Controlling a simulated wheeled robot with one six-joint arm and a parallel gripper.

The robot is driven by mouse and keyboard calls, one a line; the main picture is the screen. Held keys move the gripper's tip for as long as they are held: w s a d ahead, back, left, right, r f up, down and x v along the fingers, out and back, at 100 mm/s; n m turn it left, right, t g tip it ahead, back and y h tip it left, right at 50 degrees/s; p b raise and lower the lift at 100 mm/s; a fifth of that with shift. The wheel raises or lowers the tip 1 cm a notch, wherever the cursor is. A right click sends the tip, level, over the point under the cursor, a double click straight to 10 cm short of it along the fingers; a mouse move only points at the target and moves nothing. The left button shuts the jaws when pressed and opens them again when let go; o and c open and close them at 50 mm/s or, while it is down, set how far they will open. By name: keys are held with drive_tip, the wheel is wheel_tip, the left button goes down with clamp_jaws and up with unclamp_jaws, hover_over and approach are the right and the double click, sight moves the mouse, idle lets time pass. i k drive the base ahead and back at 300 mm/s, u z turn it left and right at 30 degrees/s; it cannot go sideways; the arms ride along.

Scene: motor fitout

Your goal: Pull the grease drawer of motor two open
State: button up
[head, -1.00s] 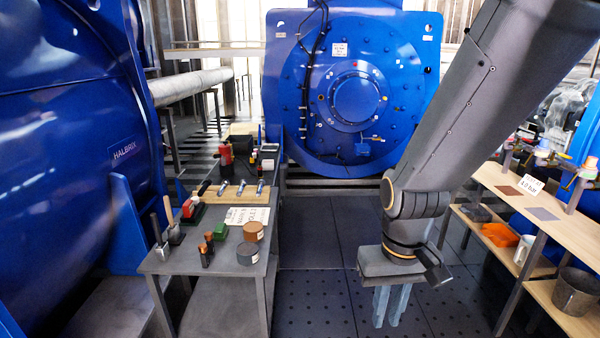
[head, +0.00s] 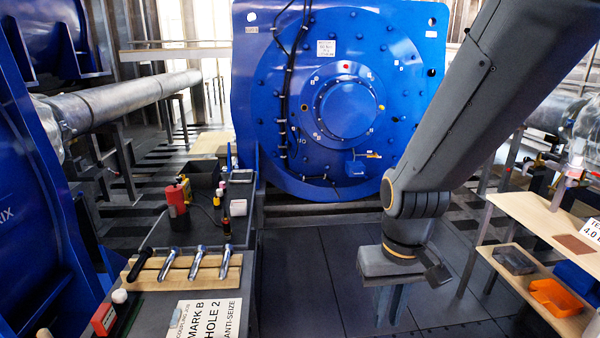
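A large blue motor (head: 400,85) faces me at the back of the head view. A round blue cover sits at its centre. Low on its face, right of centre, is a small blue box (head: 356,167) with a yellow-tipped fitting; it may be the grease drawer, and it looks closed, though it is small at this distance. My gripper (head: 391,305) hangs pointing down at the lower right of centre, in front of the motor and well apart from it. Its fingers look a little apart with nothing visible between them; their tips are hard to make out.
A grey bench on the left holds a wooden rack (head: 185,272) of metal tools, a red bottle (head: 175,200) and a printed sign (head: 208,318).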

sight(355, 171)
drive_tip(key=z, duration=0.1)
drive_tip(key=i, duration=1.7)
drive_tip(key=z, duration=0.35)
drive_tip(key=i, duration=2.65)
drive_tip(key=z, duration=0.1)
